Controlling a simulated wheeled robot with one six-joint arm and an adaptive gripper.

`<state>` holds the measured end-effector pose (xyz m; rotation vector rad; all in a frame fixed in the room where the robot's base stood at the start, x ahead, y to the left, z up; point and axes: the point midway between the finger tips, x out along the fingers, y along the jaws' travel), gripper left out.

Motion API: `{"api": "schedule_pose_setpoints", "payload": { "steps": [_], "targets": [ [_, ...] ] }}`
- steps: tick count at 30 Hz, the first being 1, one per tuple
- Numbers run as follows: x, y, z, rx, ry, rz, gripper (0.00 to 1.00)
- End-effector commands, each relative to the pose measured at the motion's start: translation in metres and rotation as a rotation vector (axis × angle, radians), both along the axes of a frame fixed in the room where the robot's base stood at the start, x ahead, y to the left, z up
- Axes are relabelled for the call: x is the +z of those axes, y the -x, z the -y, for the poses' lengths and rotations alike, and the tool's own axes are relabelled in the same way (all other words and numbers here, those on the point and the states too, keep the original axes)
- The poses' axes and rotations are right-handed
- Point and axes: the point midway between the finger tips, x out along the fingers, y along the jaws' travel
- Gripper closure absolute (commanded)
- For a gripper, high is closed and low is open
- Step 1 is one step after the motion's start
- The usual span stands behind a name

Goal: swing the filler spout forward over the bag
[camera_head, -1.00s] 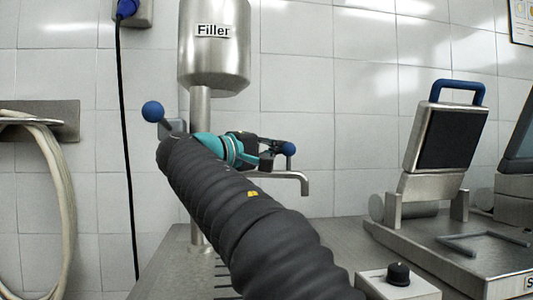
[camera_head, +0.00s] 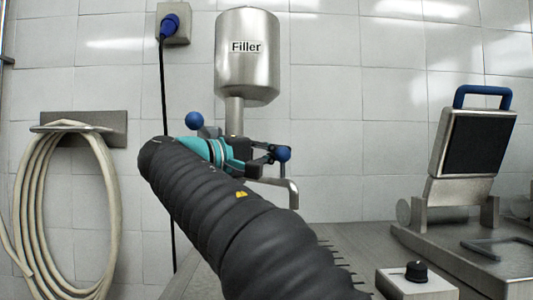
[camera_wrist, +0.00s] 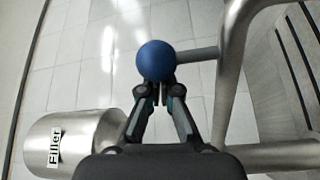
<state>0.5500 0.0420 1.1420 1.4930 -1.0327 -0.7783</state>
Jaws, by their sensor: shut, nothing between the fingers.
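The steel filler (camera_head: 247,75) stands on a column, with a label on its tank. Its bent spout (camera_head: 285,187) reaches right and slightly toward me, with its end turned down. A blue ball knob (camera_head: 283,154) sits above the spout; in the wrist view the knob (camera_wrist: 157,60) joins the bent pipe (camera_wrist: 232,60) by a short rod. My gripper (camera_wrist: 158,92) is shut and empty, its fingertips right behind the knob; contact cannot be told. In the head view my gripper (camera_head: 266,157) is beside the knob. No bag can be made out; my arm hides part of the bench.
A second blue ball (camera_head: 193,120) is on a lever left of the column. A sealer with a raised lid (camera_head: 476,142) and a box with a black knob (camera_head: 417,280) stand at right. A coiled hose (camera_head: 65,215) and a cable (camera_head: 166,110) hang at left.

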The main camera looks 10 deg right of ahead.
Motion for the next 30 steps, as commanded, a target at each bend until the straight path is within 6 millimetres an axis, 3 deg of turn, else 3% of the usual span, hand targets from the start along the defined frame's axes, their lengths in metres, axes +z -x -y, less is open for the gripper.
{"api": "schedule_pose_setpoints", "payload": {
  "steps": [19, 23, 30],
  "targets": [
    [0.001, 0.006, 0.0, -0.013, -0.006, 0.004, 1.0],
    [0.0, 0.011, -0.014, -0.009, -0.007, 0.003, 1.0],
    [-0.004, 0.028, -0.061, 0.001, -0.003, 0.003, 1.0]
  ]
}}
